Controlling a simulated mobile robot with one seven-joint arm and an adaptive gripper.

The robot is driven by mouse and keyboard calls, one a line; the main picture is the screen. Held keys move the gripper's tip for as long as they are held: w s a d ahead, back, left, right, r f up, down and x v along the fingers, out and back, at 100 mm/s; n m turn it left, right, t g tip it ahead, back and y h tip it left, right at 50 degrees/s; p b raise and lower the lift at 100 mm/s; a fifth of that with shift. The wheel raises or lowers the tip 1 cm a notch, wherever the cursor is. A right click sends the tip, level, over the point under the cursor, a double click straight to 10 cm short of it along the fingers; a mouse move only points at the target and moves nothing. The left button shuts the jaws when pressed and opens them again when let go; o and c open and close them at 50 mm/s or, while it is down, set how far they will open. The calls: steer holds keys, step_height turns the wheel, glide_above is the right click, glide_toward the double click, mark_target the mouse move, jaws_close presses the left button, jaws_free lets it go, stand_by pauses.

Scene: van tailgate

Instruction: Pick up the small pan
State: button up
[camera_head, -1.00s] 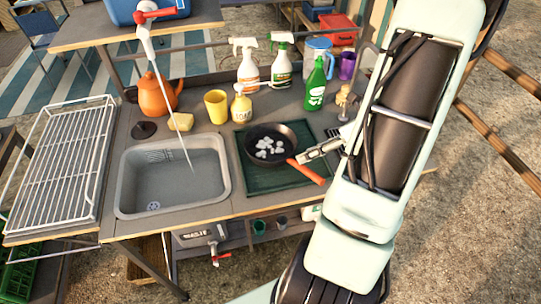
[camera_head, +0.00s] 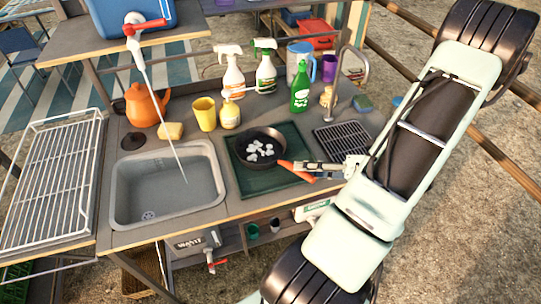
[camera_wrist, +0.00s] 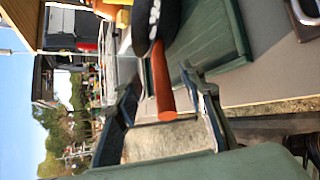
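The small pan (camera_head: 266,135) is black with an orange handle (camera_head: 297,173) and holds several white lumps. It sits on a dark green mat (camera_head: 230,168) right of the sink, its handle pointing toward the front right. My gripper (camera_head: 302,168) is at the handle, coming from the right. In the wrist view the handle (camera_wrist: 161,80) reaches into the space between my two open fingers (camera_wrist: 160,88), with gaps on both sides. The pan's bowl (camera_wrist: 144,22) is beyond the fingertips and partly cut off by the frame.
The sink (camera_head: 168,185) is to the left.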

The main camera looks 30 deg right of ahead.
mark_target(292, 167)
steer(key=shift+w+d+p+x, duration=0.1)
steer(key=shift+d+p+x, duration=0.1)
steer(key=shift+x, duration=1.15)
steer(key=shift+w+d+p+x, duration=0.1)
steer(key=shift+p+x, duration=0.05)
steer(key=shift+x, duration=1.2)
steer(key=shift+r, duration=0.1)
jaws_close()
